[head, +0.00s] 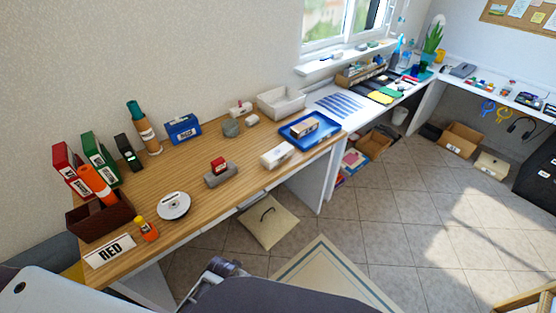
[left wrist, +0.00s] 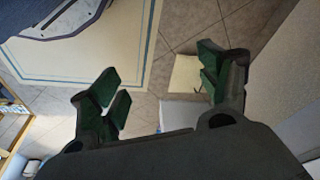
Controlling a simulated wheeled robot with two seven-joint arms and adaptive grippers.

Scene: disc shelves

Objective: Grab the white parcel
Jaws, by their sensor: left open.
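A small white block-like box (head: 277,155), the closest match to a white parcel, lies near the front edge of the wooden desk (head: 235,188), left of a blue tray. I cannot read any label on it. My left gripper (left wrist: 160,85) is open in the left wrist view, its green-padded fingers wide apart with nothing held. It points down over the floor, where a cream square item (left wrist: 186,76) shows beside its right finger. The same cream item with a dark handle (head: 268,222) lies on the floor in the head view. My right gripper is not seen.
A blue tray (head: 310,129) holds a small box. A rug (head: 320,275) covers part of the tiled floor.

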